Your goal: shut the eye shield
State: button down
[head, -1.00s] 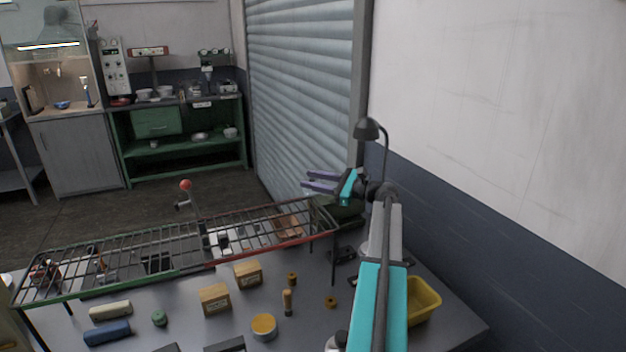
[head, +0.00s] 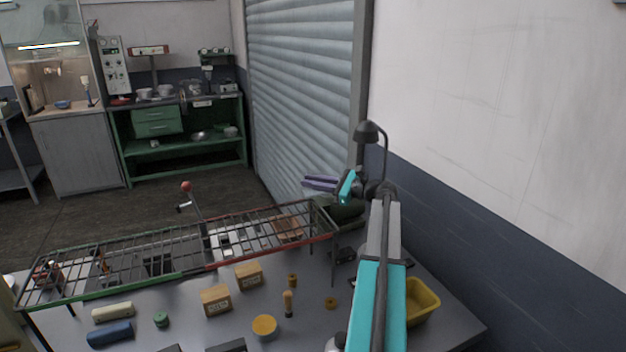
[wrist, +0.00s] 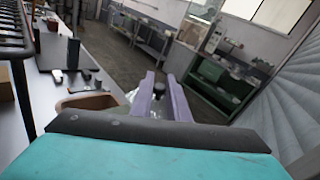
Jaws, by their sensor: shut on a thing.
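My gripper (head: 308,183) reaches out with its purple fingers over the back right of the table. In the wrist view, the gripper (wrist: 161,80) has its fingers on either side of a small dark knob (wrist: 158,90) and is shut on it. A pale, see-through shape (wrist: 132,95) shows just left of the fingers and may be the eye shield, but its outline and tilt are unclear. In the head view, a dark green body (head: 345,213) sits below my gripper, partly hidden by my arm.
A wire rack (head: 180,245) spans the table left of my arm. Two cardboard boxes (head: 215,300) and several small items lie in front of it. A yellow bin (head: 424,300) stands right of my arm. The wall and a ribbed shutter (head: 305,90) are close behind.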

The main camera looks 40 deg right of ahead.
jog(key=shift+w+p, duration=0.1)
jog(key=shift+p, duration=0.5)
jog(key=p, duration=0.1)
jog(key=m+g+p, duration=0.1)
jog(key=p, duration=0.1)
jog(key=m+g+p, duration=0.1)
jog(key=p, duration=0.1)
jog(key=shift+w+d+f, duration=0.2)
jog(key=shift+w+f, duration=0.1)
jog(key=shift+w, duration=0.05)
jog(key=shift+f+g+h+p, duration=0.3)
jog(key=shift+f+g+p, duration=0.1)
jog(key=shift+g, duration=0.1)
jog(key=c, duration=1.7)
grip_release()
jog(key=shift+r, duration=0.1)
jog(key=b+v, duration=0.4)
jog(key=v, duration=0.9)
jog(key=shift+s+d, duration=0.2)
jog(key=shift+s, duration=0.1)
